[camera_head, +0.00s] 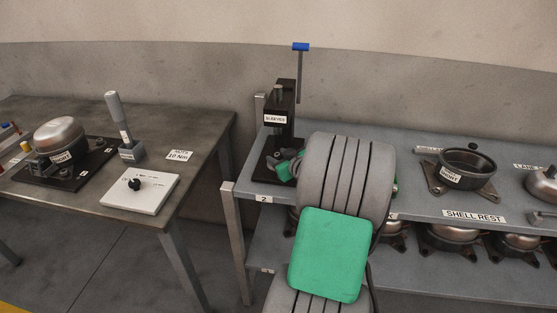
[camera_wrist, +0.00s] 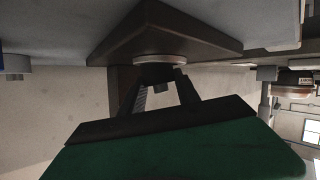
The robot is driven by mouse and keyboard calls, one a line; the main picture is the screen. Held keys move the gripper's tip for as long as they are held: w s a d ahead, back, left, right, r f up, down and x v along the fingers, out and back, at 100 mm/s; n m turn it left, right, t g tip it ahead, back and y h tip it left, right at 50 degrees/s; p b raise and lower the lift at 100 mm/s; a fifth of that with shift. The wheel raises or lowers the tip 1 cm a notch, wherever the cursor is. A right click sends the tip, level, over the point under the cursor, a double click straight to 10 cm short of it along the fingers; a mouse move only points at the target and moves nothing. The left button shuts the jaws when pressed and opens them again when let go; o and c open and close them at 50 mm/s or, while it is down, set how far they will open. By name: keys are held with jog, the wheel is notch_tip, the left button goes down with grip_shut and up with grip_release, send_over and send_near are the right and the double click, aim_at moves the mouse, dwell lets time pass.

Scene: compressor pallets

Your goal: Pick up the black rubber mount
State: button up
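In the wrist view, a dark round piece (camera_wrist: 160,71), which looks like the black rubber mount, sits against a grey disc on the press's dark base (camera_wrist: 165,30). My gripper (camera_wrist: 162,84) points at it with two dark fingers apart, and a gap shows between them. I cannot tell whether the fingertips touch the piece. In the head view, my grey and green arm reaches to the press (camera_head: 284,105) labelled SLEEVES and hides most of my gripper. The piece at the press is not clearly visible there.
A small black knob-like part stands on a white plate (camera_head: 152,200) on the left table (camera_head: 210,125). A black open shell (camera_head: 466,165) rests on the right shelf (camera_head: 415,205). Several shells fill the lower shelf.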

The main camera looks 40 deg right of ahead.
jog(key=c, duration=0.7)
grip_shut()
jog(key=shift+r, duration=0.1)
